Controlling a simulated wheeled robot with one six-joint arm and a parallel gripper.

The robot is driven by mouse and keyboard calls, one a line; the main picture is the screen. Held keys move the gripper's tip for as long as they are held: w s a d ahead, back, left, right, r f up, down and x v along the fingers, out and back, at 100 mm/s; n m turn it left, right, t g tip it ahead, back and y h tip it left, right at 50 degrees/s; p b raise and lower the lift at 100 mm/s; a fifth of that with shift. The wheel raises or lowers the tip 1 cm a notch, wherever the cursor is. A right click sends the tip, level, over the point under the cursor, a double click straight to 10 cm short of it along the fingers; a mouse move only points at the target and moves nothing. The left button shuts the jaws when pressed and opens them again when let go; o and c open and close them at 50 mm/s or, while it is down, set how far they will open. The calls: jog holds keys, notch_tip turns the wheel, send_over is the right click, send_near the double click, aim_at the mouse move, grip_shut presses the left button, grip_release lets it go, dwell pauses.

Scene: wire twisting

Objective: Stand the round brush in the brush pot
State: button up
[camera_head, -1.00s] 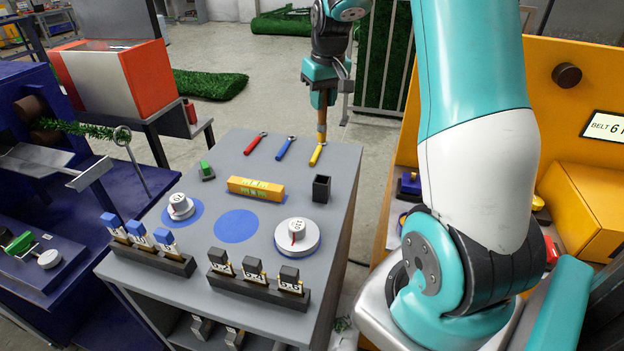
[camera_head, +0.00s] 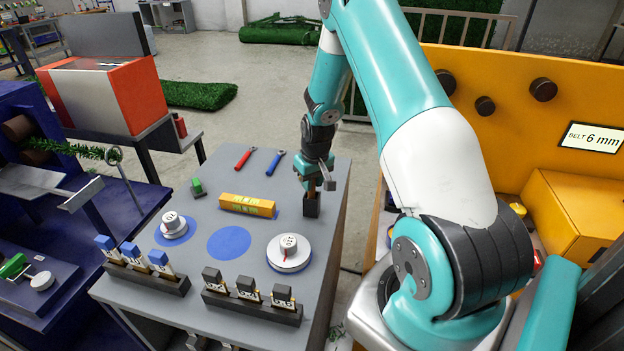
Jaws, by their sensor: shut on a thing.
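The brush pot (camera_head: 311,207) is a small dark square cup standing on the right side of the grey table top (camera_head: 200,250). My gripper (camera_head: 311,190) points down directly over the pot, its tips at or just inside the pot's mouth. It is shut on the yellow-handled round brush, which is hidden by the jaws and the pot. I cannot tell how deep the brush sits or whether it touches the bottom.
A red-handled tool (camera_head: 243,159) and a blue-handled tool (camera_head: 276,163) lie at the table's back. A yellow block (camera_head: 247,205) and a white round dial (camera_head: 288,252) are near the pot. Black racks with blocks (camera_head: 250,306) line the front edge.

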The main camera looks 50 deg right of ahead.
jog(key=shift+f, duration=0.1)
jog(key=shift+f, duration=0.15)
jog(key=o, duration=0.9)
